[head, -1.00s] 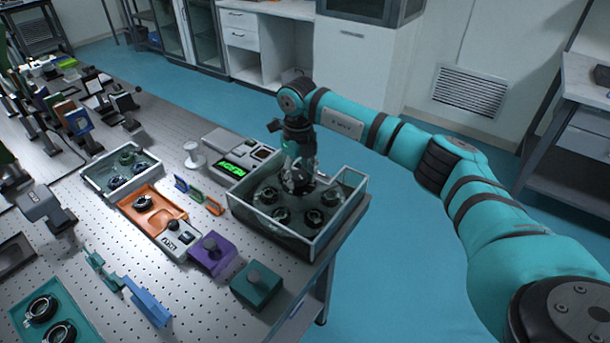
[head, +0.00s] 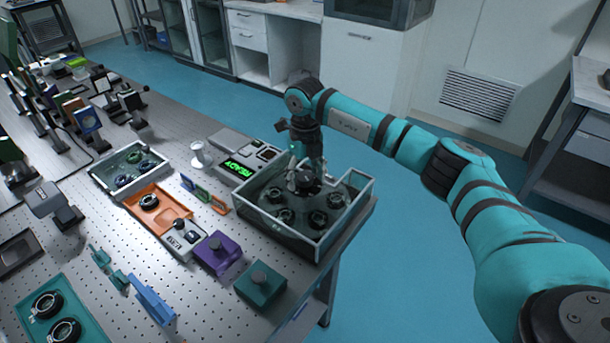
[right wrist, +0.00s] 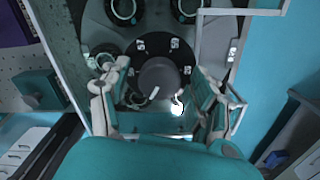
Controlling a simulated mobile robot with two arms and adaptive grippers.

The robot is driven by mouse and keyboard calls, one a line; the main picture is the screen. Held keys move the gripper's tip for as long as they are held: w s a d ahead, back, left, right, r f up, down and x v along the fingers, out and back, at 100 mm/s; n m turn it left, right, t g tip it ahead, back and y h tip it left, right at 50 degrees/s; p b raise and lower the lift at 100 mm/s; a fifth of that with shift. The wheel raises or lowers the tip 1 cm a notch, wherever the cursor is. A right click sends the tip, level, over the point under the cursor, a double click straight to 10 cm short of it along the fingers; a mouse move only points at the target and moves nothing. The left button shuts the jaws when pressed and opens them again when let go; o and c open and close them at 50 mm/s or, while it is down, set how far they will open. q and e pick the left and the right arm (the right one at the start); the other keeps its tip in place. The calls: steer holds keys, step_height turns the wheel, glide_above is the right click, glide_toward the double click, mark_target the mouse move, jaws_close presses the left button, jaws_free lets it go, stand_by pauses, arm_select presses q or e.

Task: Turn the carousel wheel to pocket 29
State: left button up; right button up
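The carousel is a clear-walled box (head: 318,249) on the near right corner of the table, with a dark wheel inside carrying several black ring mounts (head: 318,218). In the right wrist view the wheel (right wrist: 205,45) has a dark round knob (right wrist: 158,76) at its middle, with a pale mark on its lower edge. My right gripper (head: 305,181) is down inside the box over the wheel's middle. Its fingers (right wrist: 160,98) stand apart on either side of the knob, with gaps showing. My left gripper is not in view.
A grey unit with a green lit display (head: 238,167) stands behind the box. An orange tray (head: 155,205), a purple block (head: 217,252) and a teal block (head: 260,284), both with knobs, stand left and in front. The box walls surround my right gripper closely.

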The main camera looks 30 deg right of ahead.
step_height(320, 180, up, 12)
stand_by(0.6)
steer(key=shift+s+f, duration=0.1)
stand_by(0.4)
